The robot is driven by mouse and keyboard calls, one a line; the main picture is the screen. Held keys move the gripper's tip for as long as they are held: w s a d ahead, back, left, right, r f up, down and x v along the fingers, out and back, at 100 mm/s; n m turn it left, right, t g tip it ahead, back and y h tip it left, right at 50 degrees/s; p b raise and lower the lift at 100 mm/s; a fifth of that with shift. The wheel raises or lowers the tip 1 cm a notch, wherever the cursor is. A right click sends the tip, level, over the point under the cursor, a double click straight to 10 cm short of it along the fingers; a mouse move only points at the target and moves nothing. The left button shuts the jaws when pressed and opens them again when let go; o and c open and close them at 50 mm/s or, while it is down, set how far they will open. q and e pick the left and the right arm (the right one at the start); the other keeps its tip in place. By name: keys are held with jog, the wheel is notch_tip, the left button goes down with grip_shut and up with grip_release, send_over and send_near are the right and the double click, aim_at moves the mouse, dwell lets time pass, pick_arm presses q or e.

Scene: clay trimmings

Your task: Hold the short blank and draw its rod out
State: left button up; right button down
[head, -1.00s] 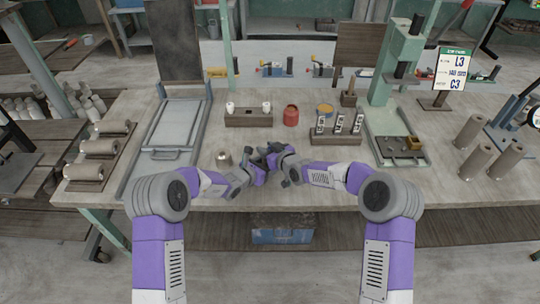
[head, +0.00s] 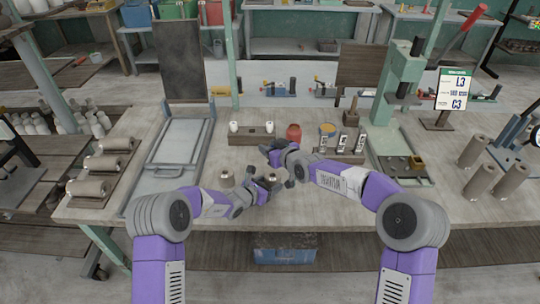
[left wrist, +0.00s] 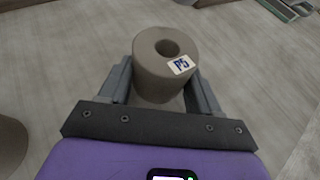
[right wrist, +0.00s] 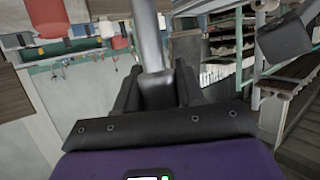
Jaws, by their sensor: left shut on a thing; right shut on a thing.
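The short blank (left wrist: 155,85) is a grey-brown clay cylinder with a P5 label and an empty round hole in its top. My left gripper (left wrist: 163,82) is shut around its sides, low over the front middle of the bench; in the head view the blank (head: 272,178) shows small between the jaws. My right gripper (right wrist: 156,85) is shut on a smooth silver rod (right wrist: 149,40). In the head view my right gripper (head: 272,154) is farther back than the left one. The rod is clear of the blank, and its gripped end is hidden between the fingers.
Another short blank (head: 227,180) stands left of my left gripper. Behind are a wooden block with white pieces (head: 250,138), a red jar (head: 294,132) and a labelled rack (head: 342,150). A grey tray (head: 176,150) lies left and a green press (head: 398,110) stands right.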

pick_arm(q)
jog(key=o, duration=1.3)
jog(key=v, duration=1.2)
jog(key=shift+a, duration=0.1)
